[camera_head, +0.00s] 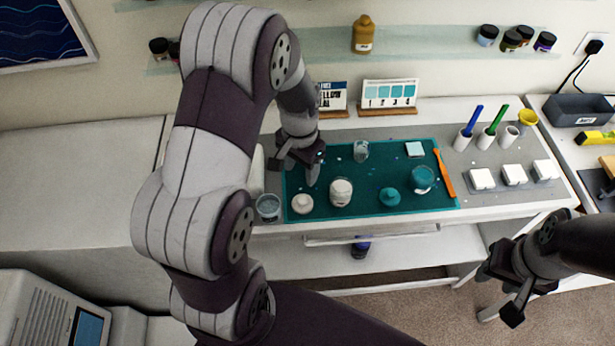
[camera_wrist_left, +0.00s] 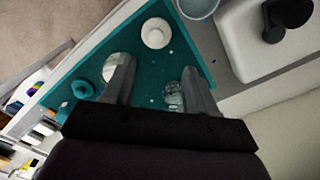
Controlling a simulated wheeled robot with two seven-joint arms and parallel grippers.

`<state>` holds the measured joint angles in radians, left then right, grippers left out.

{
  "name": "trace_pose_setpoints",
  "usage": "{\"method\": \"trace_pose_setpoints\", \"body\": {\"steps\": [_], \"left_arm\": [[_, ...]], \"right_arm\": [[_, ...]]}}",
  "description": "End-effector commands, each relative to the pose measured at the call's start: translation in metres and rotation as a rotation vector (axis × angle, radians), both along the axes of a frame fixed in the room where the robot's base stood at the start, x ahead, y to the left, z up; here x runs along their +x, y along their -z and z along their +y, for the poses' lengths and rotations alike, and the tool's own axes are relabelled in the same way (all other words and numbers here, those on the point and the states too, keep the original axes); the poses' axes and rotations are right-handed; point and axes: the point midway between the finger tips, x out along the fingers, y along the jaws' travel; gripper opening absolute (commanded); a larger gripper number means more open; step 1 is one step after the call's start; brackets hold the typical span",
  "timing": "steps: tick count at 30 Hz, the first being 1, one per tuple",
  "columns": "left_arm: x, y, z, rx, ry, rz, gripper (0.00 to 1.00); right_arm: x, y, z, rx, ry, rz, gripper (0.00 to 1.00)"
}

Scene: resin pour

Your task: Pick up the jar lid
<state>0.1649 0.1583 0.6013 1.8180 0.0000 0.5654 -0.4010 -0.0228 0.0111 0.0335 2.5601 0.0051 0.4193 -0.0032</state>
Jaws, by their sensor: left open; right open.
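A white round lid with a knob (camera_head: 302,203) lies at the front left of the teal mat (camera_head: 350,207); it also shows in the left wrist view (camera_wrist_left: 155,33). A teal knobbed lid (camera_head: 390,197) lies further right. A white jar (camera_head: 341,191) stands between the two lids, and a jar of teal content (camera_head: 422,178) stands at the right. My left gripper (camera_head: 293,171) is open and empty above the mat's left part, behind the white lid; its fingers show in the left wrist view (camera_wrist_left: 154,66). My right gripper (camera_head: 497,294) is open and empty, off the bench's front edge.
A clear cup (camera_head: 268,208) stands left of the mat. A small glass (camera_head: 361,151) stands on the mat's back part. An orange tool (camera_head: 445,174) lies along its right edge. White blocks (camera_head: 482,179) and pen holders (camera_head: 463,140) stand to the right.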

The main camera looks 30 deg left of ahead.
Motion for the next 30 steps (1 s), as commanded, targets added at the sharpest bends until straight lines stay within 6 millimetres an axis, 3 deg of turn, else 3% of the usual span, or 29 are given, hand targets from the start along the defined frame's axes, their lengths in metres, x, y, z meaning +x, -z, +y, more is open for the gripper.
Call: {"method": "trace_pose_setpoints", "body": {"steps": [4,11,16,25,30], "left_arm": [[-0.002,0.035,-0.001,-0.001,0.0,0.004,0.57],[-0.003,0.064,-0.003,0.0,0.001,0.003,0.57],[-0.004,0.097,-0.008,0.0,0.0,0.003,0.57],[-0.004,0.107,-0.007,0.001,0.0,-0.002,0.57],[-0.004,0.107,-0.007,0.001,-0.001,-0.001,0.02]], "right_arm": [[0.0,-0.004,0.0,0.0,0.0,0.0,0.43],[0.0,-0.013,0.0,0.0,0.0,0.0,0.43],[0.0,-0.022,0.0,0.0,0.0,-0.001,0.43],[0.0,-0.022,0.0,0.0,0.0,0.0,0.43],[0.0,-0.022,0.0,0.0,0.0,0.0,0.43]]}}
